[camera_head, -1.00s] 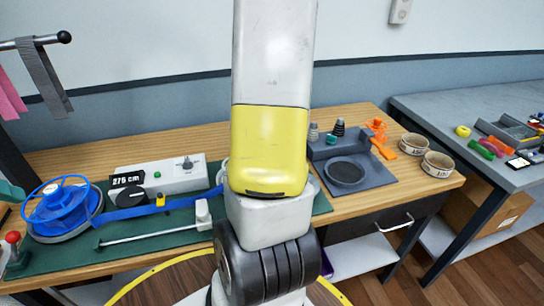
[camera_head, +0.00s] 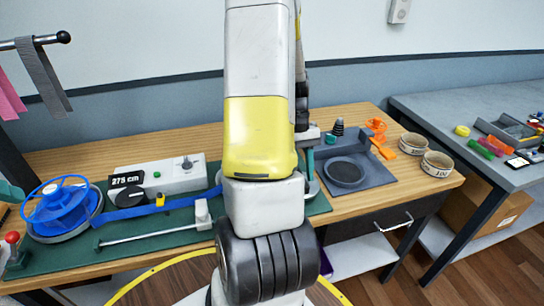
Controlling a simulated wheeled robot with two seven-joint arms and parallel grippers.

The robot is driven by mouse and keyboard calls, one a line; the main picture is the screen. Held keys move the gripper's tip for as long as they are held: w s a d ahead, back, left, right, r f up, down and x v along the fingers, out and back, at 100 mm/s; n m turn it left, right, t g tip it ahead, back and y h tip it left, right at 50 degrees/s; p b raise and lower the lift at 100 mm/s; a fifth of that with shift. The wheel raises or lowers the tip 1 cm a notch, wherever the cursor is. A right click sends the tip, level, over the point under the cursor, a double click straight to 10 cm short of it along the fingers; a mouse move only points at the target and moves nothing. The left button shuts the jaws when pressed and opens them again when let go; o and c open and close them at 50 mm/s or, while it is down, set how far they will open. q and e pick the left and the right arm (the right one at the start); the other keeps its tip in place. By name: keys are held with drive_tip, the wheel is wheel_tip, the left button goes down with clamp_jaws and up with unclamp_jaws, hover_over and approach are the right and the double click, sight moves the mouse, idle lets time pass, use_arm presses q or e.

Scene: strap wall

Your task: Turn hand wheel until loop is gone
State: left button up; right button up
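The blue hand wheel (camera_head: 62,203) sits on a round grey base at the left end of the green mat (camera_head: 150,258). A blue strap (camera_head: 150,209) runs from it to the right, past a small yellow piece (camera_head: 161,200), and goes behind my arm. I cannot make out a loop in the visible part of the strap. A grey box (camera_head: 165,178) with a knob and a display reading about 275 cm stands behind the strap. My white and yellow arm fills the middle of the view. Neither gripper's fingertips show.
A thin rod (camera_head: 150,236) with a white block lies in front of the strap. A red-knobbed lever (camera_head: 13,242) stands at the far left. A dark tray (camera_head: 348,173), orange parts (camera_head: 380,138) and two bowls (camera_head: 438,164) occupy the right of the table.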

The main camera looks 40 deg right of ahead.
clamp_jaws()
drive_tip(key=shift+m, duration=0.3)
drive_tip(key=m+y, duration=0.1)
drive_tip(key=m, duration=0.2)
drive_tip(key=shift+s+d+t, duration=0.1)
drive_tip(key=shift+d+t, duration=0.05)
drive_tip(key=shift+t, duration=0.15)
drive_tip(key=shift+m+t+y, duration=0.6)
drive_tip(key=shift+m, duration=1.4)
unclamp_jaws()
